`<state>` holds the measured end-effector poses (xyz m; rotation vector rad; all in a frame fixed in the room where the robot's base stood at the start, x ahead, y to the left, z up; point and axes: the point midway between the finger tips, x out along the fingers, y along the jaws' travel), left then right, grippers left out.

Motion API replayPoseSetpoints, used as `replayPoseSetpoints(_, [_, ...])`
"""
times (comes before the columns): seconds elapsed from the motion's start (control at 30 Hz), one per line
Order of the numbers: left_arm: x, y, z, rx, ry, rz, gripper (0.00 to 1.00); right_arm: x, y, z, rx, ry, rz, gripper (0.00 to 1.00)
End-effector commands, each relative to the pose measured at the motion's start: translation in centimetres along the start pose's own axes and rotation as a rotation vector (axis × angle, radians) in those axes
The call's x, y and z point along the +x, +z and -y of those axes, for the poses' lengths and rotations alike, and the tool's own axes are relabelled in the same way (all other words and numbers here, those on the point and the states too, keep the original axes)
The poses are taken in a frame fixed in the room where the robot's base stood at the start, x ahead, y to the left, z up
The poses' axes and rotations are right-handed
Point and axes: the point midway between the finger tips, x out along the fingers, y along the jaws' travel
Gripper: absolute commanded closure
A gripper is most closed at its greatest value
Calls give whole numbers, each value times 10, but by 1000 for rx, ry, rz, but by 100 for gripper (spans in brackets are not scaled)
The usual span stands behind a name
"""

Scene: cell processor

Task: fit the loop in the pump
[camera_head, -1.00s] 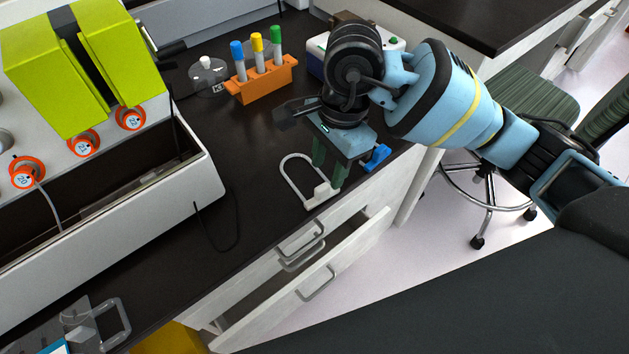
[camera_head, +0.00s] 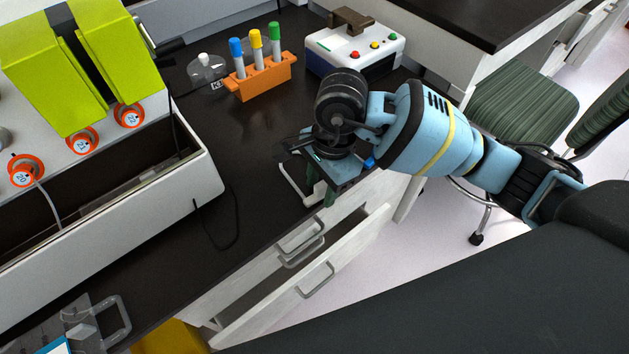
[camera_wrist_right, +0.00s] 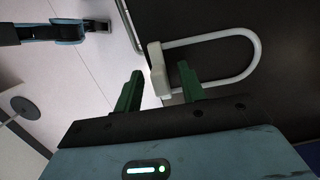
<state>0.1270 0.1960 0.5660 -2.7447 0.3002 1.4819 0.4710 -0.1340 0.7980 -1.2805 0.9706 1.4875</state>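The loop is a white U-shaped tube with a pale block at its ends (camera_wrist_right: 253,52). It lies on the dark bench near the front edge; in the head view the loop (camera_head: 288,180) is partly hidden by my right gripper (camera_head: 319,190). In the right wrist view, the green fingers of my right gripper (camera_wrist_right: 160,68) are apart, with the loop's block between and just beyond their tips. Contact cannot be told. A white machine (camera_head: 175,170) with lime-green covers and orange round fittings stands at the left; which part is the pump is unclear. My left gripper is not in view.
An orange rack (camera_head: 258,83) with three capped tubes, a clear flask (camera_head: 207,70) and a white-blue box (camera_head: 353,45) with coloured buttons stand behind. A thin black cable (camera_head: 235,235) lies on the bench. An open drawer (camera_head: 310,280) juts out below the front edge.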

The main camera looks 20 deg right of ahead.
Motion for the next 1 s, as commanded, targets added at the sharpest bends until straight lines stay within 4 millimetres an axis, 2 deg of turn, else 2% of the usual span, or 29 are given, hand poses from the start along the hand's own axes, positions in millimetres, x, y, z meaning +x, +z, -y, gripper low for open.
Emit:
replayPoseSetpoints(0.03, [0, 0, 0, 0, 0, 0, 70, 0, 0, 0, 0, 0, 0, 60])
replayPoseSetpoints(0.33, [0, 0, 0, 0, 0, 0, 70, 0, 0, 0, 0, 0, 0, 99])
replayPoseSetpoints(0.77, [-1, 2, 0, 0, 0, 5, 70, -5, 1, 0, 0, -1, 0, 100])
replayPoseSetpoints(1.0, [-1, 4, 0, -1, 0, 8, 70, -29, 4, 1, -2, -3, 0, 100])
